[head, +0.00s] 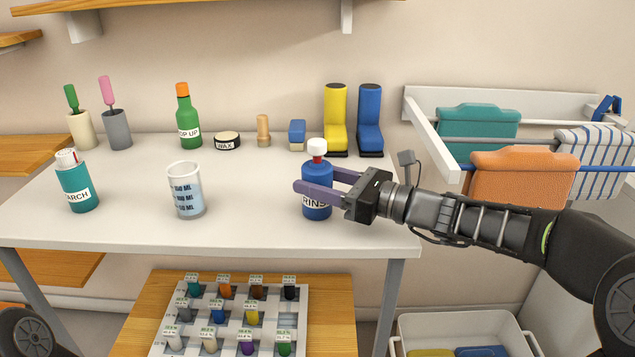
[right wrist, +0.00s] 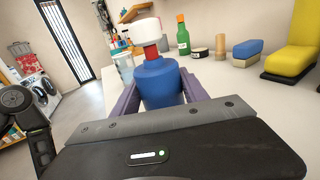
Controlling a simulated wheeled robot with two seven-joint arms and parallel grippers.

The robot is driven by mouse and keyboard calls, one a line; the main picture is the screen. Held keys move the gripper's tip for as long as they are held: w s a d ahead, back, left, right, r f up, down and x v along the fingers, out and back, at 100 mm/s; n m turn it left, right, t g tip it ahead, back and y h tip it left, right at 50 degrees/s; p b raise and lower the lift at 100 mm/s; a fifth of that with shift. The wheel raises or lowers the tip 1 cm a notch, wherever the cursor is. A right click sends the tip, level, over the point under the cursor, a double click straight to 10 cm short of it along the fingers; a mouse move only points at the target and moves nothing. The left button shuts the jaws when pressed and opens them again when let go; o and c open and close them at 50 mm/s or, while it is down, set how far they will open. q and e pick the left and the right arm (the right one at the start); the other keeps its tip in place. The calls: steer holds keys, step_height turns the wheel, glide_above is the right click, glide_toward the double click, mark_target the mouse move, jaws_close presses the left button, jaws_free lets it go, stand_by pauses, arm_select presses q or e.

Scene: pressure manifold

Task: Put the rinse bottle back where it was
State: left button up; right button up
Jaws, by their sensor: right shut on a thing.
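The rinse bottle (head: 317,177) is blue with a red neck and a white cap, and its label reads "RINS". It is upright at the right front part of the white table (head: 255,231). My right gripper (head: 322,183) reaches in from the right with its purple fingers on either side of the bottle, shut on its body. In the right wrist view the bottle (right wrist: 158,85) stands between the two fingers. Whether its base touches the table is hard to tell. My left gripper is not in view.
A measuring cup (head: 187,190) and a teal starch bottle (head: 77,182) stand left on the table. A green bottle (head: 188,120), wax tin (head: 227,141), blue brush (head: 297,135) and yellow boot (head: 336,118) line the back. A towel rack (head: 433,135) is at right. The table between cup and rinse bottle is clear.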

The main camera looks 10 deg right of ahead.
steer(key=shift+f, duration=0.15)
steer(key=o, duration=1.5)
steer(key=shift+r, duration=0.2)
steer(key=shift+s+d, duration=0.1)
steer(key=shift+d, duration=0.1)
steer(key=p+v, duration=0.1)
steer(key=v, duration=1)
steer(key=shift+s+d, duration=0.15)
steer(key=shift+s, duration=0.15)
